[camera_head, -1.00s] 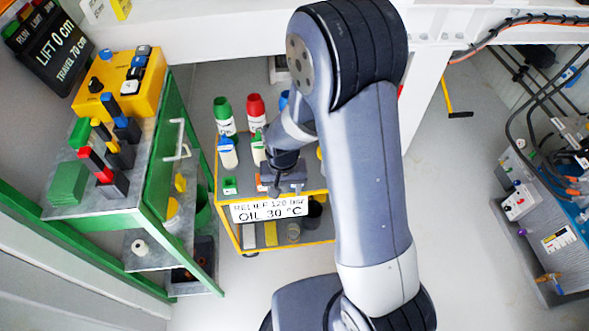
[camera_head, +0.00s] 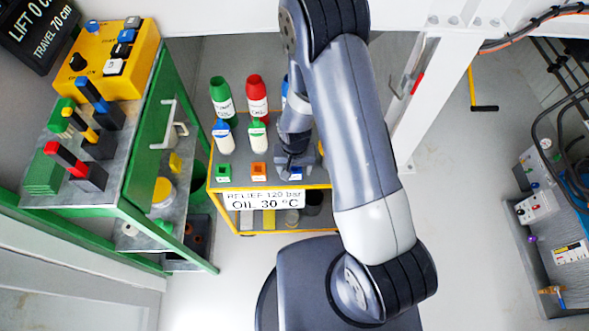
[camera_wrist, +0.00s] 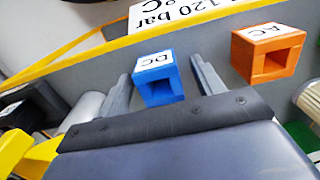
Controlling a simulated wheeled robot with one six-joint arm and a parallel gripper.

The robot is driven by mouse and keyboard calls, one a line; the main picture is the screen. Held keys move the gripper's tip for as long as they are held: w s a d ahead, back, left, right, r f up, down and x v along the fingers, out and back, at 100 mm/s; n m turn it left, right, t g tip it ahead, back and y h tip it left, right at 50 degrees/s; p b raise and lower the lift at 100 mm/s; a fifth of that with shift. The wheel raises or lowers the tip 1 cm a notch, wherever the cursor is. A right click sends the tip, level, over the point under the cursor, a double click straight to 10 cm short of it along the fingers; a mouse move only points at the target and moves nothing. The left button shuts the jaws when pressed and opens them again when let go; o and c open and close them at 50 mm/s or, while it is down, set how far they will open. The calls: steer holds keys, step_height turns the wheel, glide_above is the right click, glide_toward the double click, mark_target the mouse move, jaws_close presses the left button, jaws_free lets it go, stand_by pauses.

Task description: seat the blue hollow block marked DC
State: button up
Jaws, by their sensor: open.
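The blue hollow block marked DC (camera_wrist: 155,77) stands on the trolley top. In the wrist view its open end faces my gripper, and its white label is on top. My gripper (camera_wrist: 164,84) is open, with one finger on each side of the block and small gaps showing. In the head view my gripper (camera_head: 293,162) is over the right part of the trolley's front edge, mostly hiding the blue block. An orange hollow block (camera_wrist: 268,52) with a white label stands to the right in the wrist view, outside the fingers.
In the head view a green block (camera_head: 223,172) stands left of the orange block (camera_head: 259,171) on the yellow-edged trolley. Green (camera_head: 221,98) and red (camera_head: 257,97) bottles stand behind. A green-framed bench (camera_head: 140,190) is at the left.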

steer(key=c, duration=1.2)
